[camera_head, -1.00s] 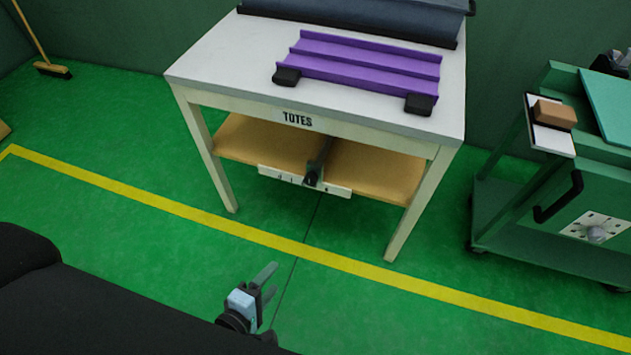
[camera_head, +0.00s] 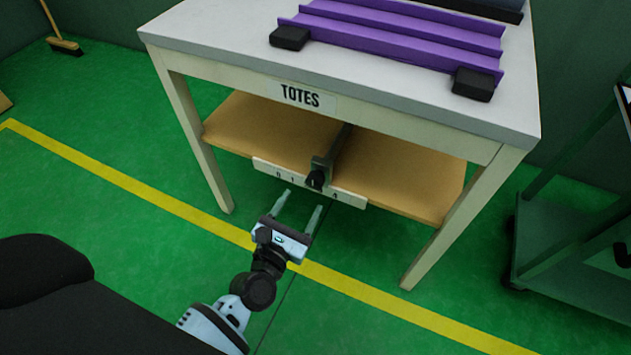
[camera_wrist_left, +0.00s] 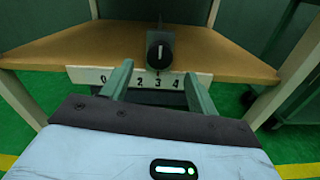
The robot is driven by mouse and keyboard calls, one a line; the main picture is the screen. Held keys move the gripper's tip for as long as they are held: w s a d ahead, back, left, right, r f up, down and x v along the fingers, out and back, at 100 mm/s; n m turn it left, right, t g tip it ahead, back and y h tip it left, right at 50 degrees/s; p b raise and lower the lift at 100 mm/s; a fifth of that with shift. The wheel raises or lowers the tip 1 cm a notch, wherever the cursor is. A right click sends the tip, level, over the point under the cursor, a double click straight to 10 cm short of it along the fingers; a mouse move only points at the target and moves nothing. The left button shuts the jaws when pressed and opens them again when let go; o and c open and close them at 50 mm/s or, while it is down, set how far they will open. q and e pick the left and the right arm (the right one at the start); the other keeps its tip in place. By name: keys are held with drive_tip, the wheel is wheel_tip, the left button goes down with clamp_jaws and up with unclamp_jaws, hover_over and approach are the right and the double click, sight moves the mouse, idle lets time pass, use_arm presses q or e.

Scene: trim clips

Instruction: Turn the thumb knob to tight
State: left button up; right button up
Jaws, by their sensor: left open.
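The thumb knob (camera_head: 317,180) is black and sits at the front of a dark slider on the shelf under the table, above a white scale strip (camera_head: 347,198). In the left wrist view the knob (camera_wrist_left: 160,50) shows a white mark that looks roughly upright. The strip (camera_wrist_left: 90,75) bears printed numbers, partly hidden by my fingers. My left gripper (camera_head: 304,200) is open and empty, in front of and a little below the knob, apart from it. In the wrist view its fingers (camera_wrist_left: 158,72) point at the shelf, one on each side of the knob's line. My right gripper is out of view.
A purple ribbed piece (camera_head: 400,30) with black end blocks lies on top. A green cart (camera_head: 570,220) stands at right. The floor in front is clear.

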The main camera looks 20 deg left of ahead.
sight(313, 184)
use_arm(q)
drive_tip(key=w+b, duration=0.1)
drive_tip(key=w, duration=0.5)
drive_tip(key=shift+w+d, duration=0.1)
drive_tip(key=shift+w, duration=0.75)
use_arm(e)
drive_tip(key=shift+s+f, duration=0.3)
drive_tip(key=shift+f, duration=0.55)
use_arm(q)
drive_tip(key=shift+c, duration=0.6)
drive_tip(key=c, duration=0.9)
drive_tip(key=shift+o, duration=0.2)
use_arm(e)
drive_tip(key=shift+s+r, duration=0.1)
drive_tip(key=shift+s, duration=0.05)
